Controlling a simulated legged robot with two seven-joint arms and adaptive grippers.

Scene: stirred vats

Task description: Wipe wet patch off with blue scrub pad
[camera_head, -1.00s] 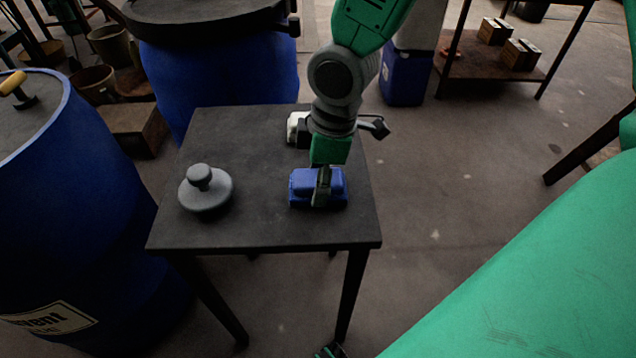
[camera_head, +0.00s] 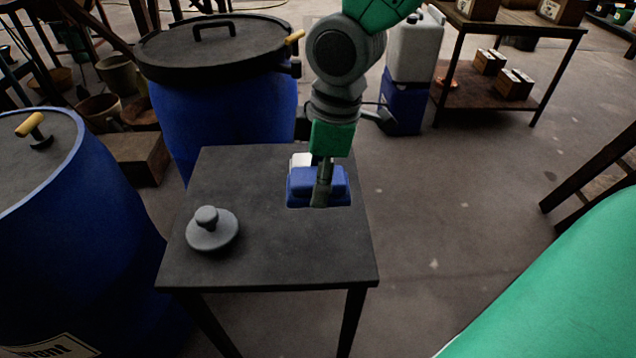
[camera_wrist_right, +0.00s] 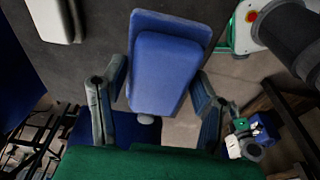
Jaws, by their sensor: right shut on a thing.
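The blue scrub pad (camera_head: 300,190) is a blue block with a darker lower layer. My right gripper (camera_head: 322,188) is shut on it, and the pad appears raised above the dark table (camera_head: 270,255). In the right wrist view the pad (camera_wrist_right: 165,65) sits between the two fingers of the right gripper (camera_wrist_right: 158,100). No wet patch can be made out on the table or the lids in view. My left gripper is not in view.
A grey round knobbed piece (camera_head: 212,232) stands at the table's left. A white item (camera_head: 299,160) is partly hidden behind the pad. A lidded blue vat (camera_head: 225,115) stands behind the table, another (camera_head: 60,240) at left. The table's front right is clear.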

